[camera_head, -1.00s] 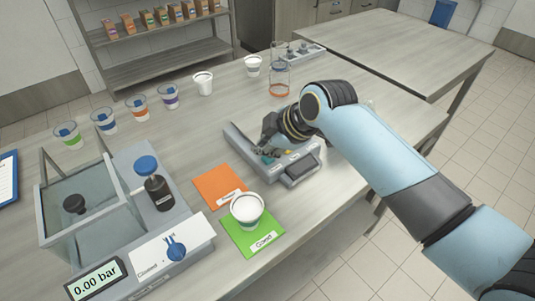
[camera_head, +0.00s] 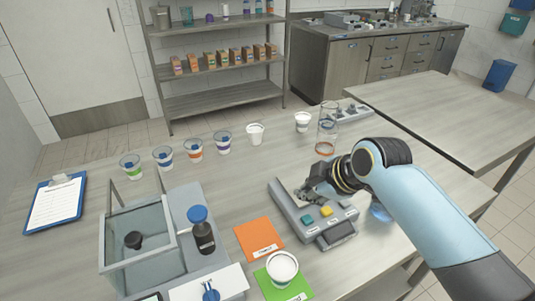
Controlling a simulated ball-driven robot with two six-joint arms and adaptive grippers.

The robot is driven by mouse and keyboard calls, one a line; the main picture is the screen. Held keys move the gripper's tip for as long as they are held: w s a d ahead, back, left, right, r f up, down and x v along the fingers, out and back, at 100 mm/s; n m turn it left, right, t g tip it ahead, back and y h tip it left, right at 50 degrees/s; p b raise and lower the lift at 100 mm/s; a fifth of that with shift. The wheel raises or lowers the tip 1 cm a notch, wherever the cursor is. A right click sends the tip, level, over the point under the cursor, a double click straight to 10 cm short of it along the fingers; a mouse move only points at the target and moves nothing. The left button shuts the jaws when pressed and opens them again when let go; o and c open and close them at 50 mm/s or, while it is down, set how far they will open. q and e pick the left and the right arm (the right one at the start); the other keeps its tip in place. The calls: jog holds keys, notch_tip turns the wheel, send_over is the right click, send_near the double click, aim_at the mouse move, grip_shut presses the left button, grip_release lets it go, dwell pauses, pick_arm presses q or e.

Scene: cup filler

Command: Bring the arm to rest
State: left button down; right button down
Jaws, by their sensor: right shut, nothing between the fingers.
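My right arm comes in from the lower right, light blue with a black wrist. Its right gripper (camera_head: 308,190) is shut and empty, low over the back part of a grey device (camera_head: 318,222) with a teal and a yellow button. I cannot tell whether the fingertips touch the device. My left gripper is not in view. A white cup (camera_head: 282,268) stands on the green mat (camera_head: 300,288), in front of the device and apart from the gripper.
An orange mat (camera_head: 258,240) lies bare. A glass-walled chamber (camera_head: 140,245) with a dark bottle (camera_head: 203,235) beside it stands at left. Several cups line the back, near a tall clear cylinder (camera_head: 327,130). A clipboard (camera_head: 55,203) lies far left.

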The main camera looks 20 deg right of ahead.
jog(key=s+d+r+m+g+h, duration=0.1)
jog(key=s+d+r+m, duration=0.2)
jog(key=s, duration=0.6)
jog(key=s+r+m+g+h, duration=0.1)
jog(key=s+r+m, duration=0.1)
jog(key=s+m, duration=0.45)
jog(key=s+d+r+m+g+h, duration=0.1)
jog(key=s+d+r+m, duration=0.15)
jog(key=s, duration=0.75)
notch_tip(320, 180, down, 35)
jog(key=d+g+b, duration=0.1)
jog(key=g+b, duration=0.1)
jog(key=b, duration=0.9)
jog(key=s+f+b, duration=0.4)
jog(key=s+f, duration=0.6)
jog(key=f, duration=0.4)
jog(key=s+d+f+g+b, duration=0.1)
jog(key=s+f+b, duration=0.4)
jog(key=s+f, duration=0.5)
notch_tip(320, 180, down, 4)
jog(key=shift+s+d+r, duration=0.15)
jog(key=shift+d, duration=0.1)
